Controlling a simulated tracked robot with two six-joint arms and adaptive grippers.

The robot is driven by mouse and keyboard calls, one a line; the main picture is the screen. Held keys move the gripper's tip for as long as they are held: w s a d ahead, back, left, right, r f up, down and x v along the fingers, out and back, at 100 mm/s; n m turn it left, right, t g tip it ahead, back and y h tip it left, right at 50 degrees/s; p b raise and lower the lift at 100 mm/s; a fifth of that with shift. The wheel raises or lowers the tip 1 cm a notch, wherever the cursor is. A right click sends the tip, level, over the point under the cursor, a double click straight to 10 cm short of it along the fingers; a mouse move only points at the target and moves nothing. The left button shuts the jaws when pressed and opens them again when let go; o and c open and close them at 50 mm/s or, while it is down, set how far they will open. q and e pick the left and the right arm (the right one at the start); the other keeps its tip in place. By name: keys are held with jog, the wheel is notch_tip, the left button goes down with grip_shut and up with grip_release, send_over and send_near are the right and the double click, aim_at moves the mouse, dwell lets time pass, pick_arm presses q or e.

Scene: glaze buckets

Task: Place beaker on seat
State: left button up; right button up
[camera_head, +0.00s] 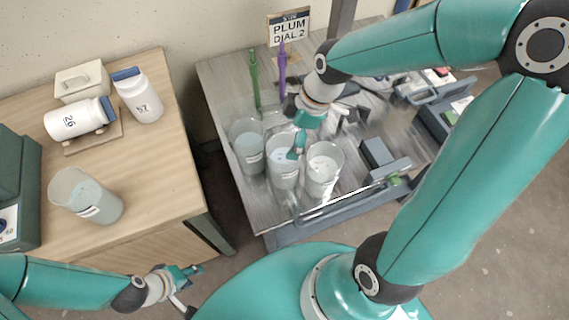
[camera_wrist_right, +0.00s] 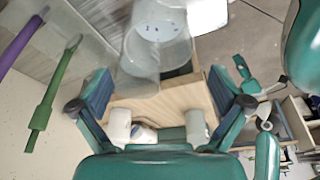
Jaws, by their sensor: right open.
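Three clear glass beakers stand on the grey cart: a left one (camera_head: 247,150), a middle one (camera_head: 283,175) and a right one (camera_head: 323,170), with pale contents. Another beaker (camera_head: 88,198) with pale liquid stands on the wooden table. My right gripper (camera_head: 299,143) is over the middle beaker and partly covers it. In the right wrist view my right gripper (camera_wrist_right: 160,85) has its fingers apart, with a beaker (camera_wrist_right: 157,45) beyond the gap; contact cannot be told. My left gripper (camera_head: 187,282) is low, in front of the wooden table; its jaw is unclear. I cannot tell which thing is the seat.
Bottles marked 26 (camera_head: 75,119) and 57 (camera_head: 142,98) and a pale box (camera_head: 82,80) are on the wooden table. A gap separates table and cart.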

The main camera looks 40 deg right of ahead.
send_over(284, 149)
jog(key=s+a, duration=0.2)
jog(key=s, duration=0.1)
jog(key=shift+f+p, duration=0.35)
jog(key=shift+f, duration=3.05)
jog(key=c, duration=1.6)
